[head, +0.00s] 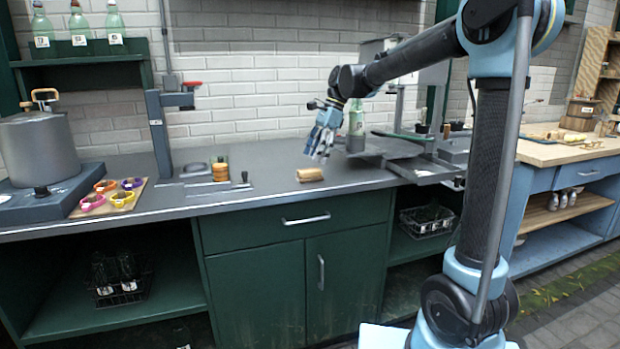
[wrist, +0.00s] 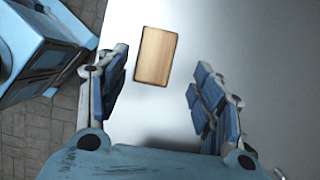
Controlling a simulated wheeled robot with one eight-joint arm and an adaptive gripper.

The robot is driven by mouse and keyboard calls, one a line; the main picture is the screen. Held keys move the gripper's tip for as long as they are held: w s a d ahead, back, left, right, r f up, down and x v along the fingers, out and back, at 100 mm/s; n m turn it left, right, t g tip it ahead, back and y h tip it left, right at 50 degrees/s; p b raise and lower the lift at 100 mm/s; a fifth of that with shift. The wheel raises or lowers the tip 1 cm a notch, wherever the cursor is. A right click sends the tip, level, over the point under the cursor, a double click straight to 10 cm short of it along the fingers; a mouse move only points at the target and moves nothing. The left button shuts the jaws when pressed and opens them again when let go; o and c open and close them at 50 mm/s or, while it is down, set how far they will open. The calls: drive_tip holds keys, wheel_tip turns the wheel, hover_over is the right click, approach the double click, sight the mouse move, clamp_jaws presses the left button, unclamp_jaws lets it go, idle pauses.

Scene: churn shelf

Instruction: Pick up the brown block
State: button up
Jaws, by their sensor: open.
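The brown block (head: 310,175) is a small, light brown wooden piece lying on the dark grey counter (head: 270,165), near its front edge. In the wrist view the block (wrist: 156,56) shows as a tan rectangle, slightly tilted, on the bare counter top. My gripper (head: 319,156) is above the counter, a little above the block. In the wrist view my gripper (wrist: 155,100) is open and empty, with its fingers spread left and right. The block shows beyond the gap between the fingertips, closer to the left finger, and neither finger visibly touches it.
A bottle (head: 356,128) stands behind my gripper. A tray with colourful rings (head: 108,197) and a grey pot (head: 40,148) are farther left. The counter around the block is clear.

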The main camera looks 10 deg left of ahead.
sight(310, 170)
drive_tip(key=shift+x, duration=2.55)
drive_tip(key=shift+s+d, duration=0.1)
drive_tip(key=shift+s, duration=0.1)
drive_tip(key=c, duration=1.1)
